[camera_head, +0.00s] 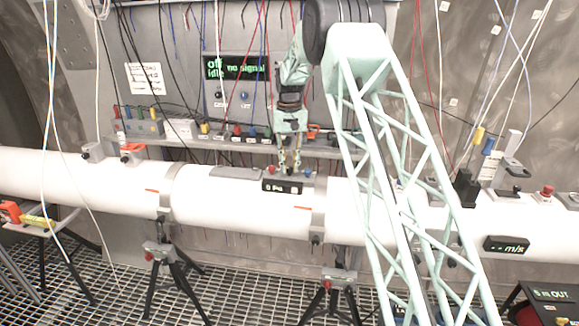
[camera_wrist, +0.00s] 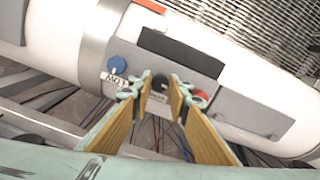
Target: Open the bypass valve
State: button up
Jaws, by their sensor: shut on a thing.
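My gripper (camera_wrist: 160,84) is at the grey control box (camera_wrist: 190,68) on the white pipe. Its two fingers stand on either side of a small black knob (camera_wrist: 160,81) and are shut on it. A small label below the knob is too small to read. A blue knob (camera_wrist: 117,64) with a white label sits to the left in the wrist view, and a red button (camera_wrist: 200,96) to the right, partly behind a finger. In the head view my gripper (camera_head: 289,166) points down at the box, whose dark display (camera_head: 282,187) seems to read "0 Pa".
The white pipe (camera_head: 85,180) crosses the whole scene on black tripods (camera_head: 170,275) above a grated floor. A shelf with coloured connectors (camera_head: 225,140) and hanging cables lies behind. A wall screen (camera_head: 235,68) reads "off", "no signal", "idle". An m/s display (camera_head: 506,245) sits at right.

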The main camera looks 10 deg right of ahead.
aim_at(290, 168)
jog(key=o, duration=0.8)
jog(key=shift+o, duration=0.2)
jog(key=shift+r, duration=0.1)
notch_tip(290, 168, up, 12)
dwell(0.4)
